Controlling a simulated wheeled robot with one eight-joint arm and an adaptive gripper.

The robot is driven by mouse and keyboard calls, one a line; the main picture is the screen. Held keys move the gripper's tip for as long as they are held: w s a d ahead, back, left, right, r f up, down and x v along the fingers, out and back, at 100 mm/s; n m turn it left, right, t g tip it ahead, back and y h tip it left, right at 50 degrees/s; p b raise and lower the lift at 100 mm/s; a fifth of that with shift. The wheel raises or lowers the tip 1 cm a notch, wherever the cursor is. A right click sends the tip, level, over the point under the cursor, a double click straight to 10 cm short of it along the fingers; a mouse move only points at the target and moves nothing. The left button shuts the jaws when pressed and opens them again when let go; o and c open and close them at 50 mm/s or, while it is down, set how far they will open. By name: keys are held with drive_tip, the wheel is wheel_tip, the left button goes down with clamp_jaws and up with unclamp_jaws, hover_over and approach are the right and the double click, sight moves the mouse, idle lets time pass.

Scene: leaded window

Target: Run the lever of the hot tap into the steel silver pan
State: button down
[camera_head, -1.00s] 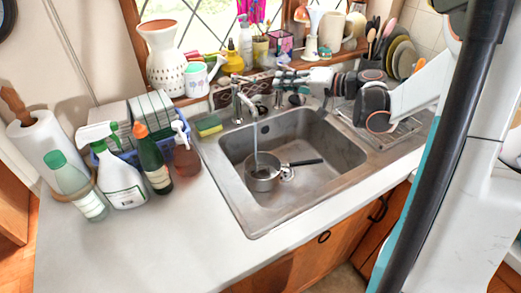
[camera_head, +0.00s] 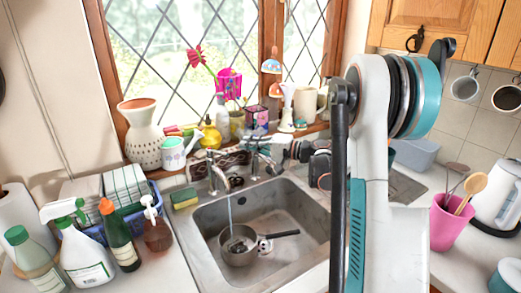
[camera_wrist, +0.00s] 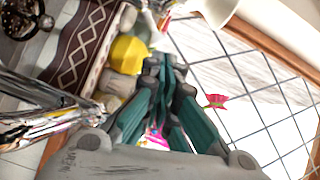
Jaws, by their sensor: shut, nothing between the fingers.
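The silver pan (camera_head: 238,246) with a black handle stands in the sink, its handle pointing right. A chrome tap (camera_head: 214,172) at the back left of the sink runs a thin stream of water (camera_head: 230,212) into the pan. A second chrome tap (camera_head: 264,160) stands to its right, with no water seen from it. I cannot tell which tap is marked hot. My gripper (camera_head: 256,143) is at the height of the tap tops, close behind the right tap. In the wrist view its teal fingers (camera_wrist: 166,72) are shut and empty, with chrome tap parts (camera_wrist: 40,112) at left.
A sponge (camera_head: 184,198) and spray bottles (camera_head: 84,250) stand left of the sink (camera_head: 203,232). A pink utensil cup (camera_head: 448,222) stands at right.

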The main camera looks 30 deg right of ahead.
drive_tip(key=a, duration=0.1)
drive_tip(key=a+b, duration=0.1)
drive_tip(key=a, duration=0.1)
drive_tip(key=a+f, duration=0.1)
drive_tip(key=a, duration=0.1)
drive_tip(key=shift+w+b, duration=0.1)
drive_tip(key=shift+b, duration=0.25)
